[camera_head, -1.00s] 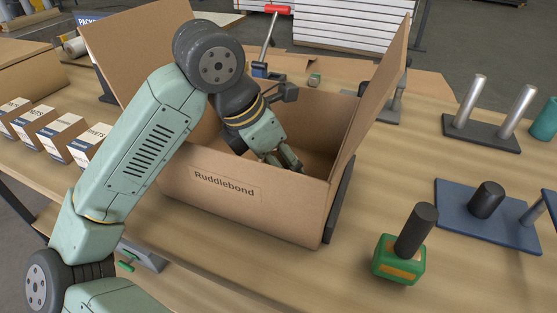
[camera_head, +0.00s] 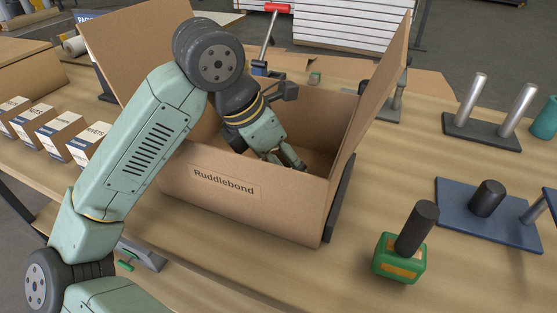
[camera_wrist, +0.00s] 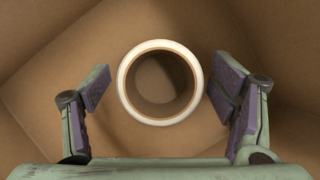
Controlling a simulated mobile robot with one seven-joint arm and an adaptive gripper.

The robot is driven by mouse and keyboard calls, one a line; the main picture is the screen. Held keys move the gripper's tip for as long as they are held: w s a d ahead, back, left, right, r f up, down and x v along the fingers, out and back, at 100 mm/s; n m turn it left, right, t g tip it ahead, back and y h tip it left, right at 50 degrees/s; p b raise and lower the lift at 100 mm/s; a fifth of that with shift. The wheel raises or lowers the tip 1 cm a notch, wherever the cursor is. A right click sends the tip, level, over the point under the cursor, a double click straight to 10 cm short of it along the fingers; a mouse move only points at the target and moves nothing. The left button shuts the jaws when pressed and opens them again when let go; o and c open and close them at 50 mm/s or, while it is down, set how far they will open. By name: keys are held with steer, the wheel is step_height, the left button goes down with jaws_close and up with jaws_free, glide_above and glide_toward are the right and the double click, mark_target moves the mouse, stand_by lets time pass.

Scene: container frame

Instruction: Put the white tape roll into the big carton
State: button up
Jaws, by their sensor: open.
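The big carton (camera_head: 222,191), labelled Ruddlebond, stands open on the table in the head view, with flaps raised at left and right. My arm reaches over it and my gripper (camera_head: 298,167) points down inside it. In the wrist view the white tape roll (camera_wrist: 123,83) shows as a ring seen along its hole, inside the carton between cardboard walls. My gripper (camera_wrist: 160,95) is open, with one finger on each side of the roll and a visible gap to both. The roll is hidden in the head view by the carton's front wall and my gripper.
Small printed boxes (camera_head: 60,137) stand in a row left of the carton. A green block with a black handle (camera_head: 399,258) stands at the front right. A blue plate with pegs (camera_head: 515,229) and a rack with two metal posts (camera_head: 480,132) are at right.

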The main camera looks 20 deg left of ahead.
steer(key=b+v, duration=0.1)
steer(key=v, duration=1.1)
steer(key=shift+r, duration=0.15)
